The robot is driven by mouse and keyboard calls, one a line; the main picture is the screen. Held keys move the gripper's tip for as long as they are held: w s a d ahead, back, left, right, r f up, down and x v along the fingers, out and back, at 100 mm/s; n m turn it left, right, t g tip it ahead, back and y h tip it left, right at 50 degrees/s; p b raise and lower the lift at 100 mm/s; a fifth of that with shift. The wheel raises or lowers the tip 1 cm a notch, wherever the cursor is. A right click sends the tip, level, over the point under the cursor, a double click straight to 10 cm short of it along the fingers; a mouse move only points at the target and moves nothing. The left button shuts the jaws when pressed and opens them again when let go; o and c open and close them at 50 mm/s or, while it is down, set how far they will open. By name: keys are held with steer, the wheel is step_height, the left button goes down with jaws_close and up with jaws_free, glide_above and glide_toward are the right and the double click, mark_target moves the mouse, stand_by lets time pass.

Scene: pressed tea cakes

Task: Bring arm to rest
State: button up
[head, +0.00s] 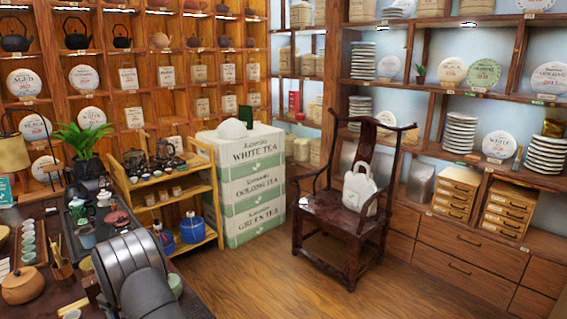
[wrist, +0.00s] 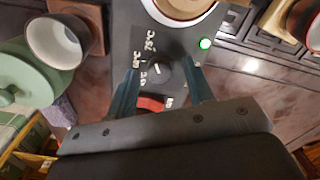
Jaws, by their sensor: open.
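In the wrist view my gripper (wrist: 162,72) is open, with one blue-grey finger on each side of a black dial (wrist: 160,75). Nothing else shows between the fingers, and I cannot tell whether they touch the dial. The dial has a white pointer mark and sits on a dark panel (wrist: 120,22) with printed temperature marks. A red switch (wrist: 151,104) shows below the dial and a lit green light (wrist: 205,43) to its right. In the head view my grey arm reaches over the dark table (head: 40,300) at the lower left, and my fingers are hidden.
A vessel (wrist: 182,8) stands on the panel's device. A cup (wrist: 56,42) and a green lidded pot (wrist: 20,82) are close by on the left. A small shelf cart (head: 160,185), tea boxes (head: 248,185) and a wooden chair (head: 345,205) stand beyond the table.

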steer(key=n, duration=0.4)
steer(key=shift+n, duration=0.3)
steer(key=o, duration=1.1)
steer(key=shift+o, duration=0.2)
steer(key=s+d+r+m+g+y, duration=0.1)
steer(key=s+d+r+m+y, duration=0.1)
steer(key=d+r+m, duration=0.45)
steer(key=s+d+r+m+y, duration=0.2)
steer(key=d+r+m, duration=0.2)
steer(key=d+r, duration=0.5)
steer(key=a+f, duration=0.6)
steer(key=f, duration=0.1)
steer(key=shift+s+f, duration=0.2)
steer(key=shift+s, duration=0.15)
